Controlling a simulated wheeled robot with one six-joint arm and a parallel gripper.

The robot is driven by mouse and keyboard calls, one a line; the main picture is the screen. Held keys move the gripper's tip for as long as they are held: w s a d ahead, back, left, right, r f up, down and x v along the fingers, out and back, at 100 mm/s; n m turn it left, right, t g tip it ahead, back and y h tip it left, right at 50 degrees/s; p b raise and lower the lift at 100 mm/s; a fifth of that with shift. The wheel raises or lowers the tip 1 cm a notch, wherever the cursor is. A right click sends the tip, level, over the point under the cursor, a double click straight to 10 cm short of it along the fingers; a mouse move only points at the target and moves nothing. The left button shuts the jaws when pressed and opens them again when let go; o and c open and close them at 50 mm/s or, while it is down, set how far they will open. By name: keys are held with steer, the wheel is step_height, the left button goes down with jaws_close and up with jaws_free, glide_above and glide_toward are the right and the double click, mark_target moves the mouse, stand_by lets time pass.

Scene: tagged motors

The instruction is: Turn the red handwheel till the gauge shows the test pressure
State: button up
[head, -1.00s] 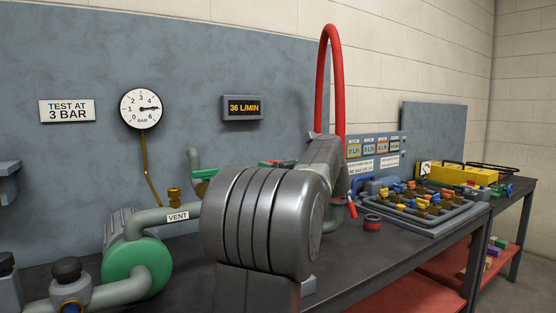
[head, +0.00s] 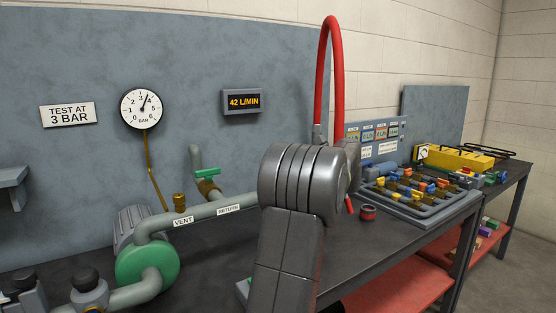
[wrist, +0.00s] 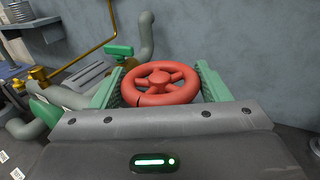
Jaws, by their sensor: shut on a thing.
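The red handwheel (wrist: 159,79) lies between the two green finger pads of my gripper (wrist: 160,84) in the wrist view. The gripper is shut on its rim. In the head view my arm hides the handwheel and the gripper. The round white gauge (head: 141,109) is on the wall panel. Its needle points up and a little right, between 3 and 4 bar. The sign (head: 67,115) beside it reads "TEST AT 3 BAR". The flow display (head: 242,102) reads 42 L/MIN.
A green-handled valve (head: 207,173) stands on the pipe behind; its handle also shows in the wrist view (wrist: 118,50). The green pump (head: 147,263) is at lower left. A red hose (head: 336,75) arches above my arm. A tray of coloured valves (head: 460,212) is at right.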

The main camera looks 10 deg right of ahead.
stand_by(0.4)
steer(key=o, duration=1)
steer(key=p+v, duration=0.1)
steer(key=v, duration=1.2)
steer(key=shift+s+d, duration=0.25)
steer(key=shift+s, duration=0.05)
steer(key=b+x, duration=0.1)
steer(key=x, duration=1.3)
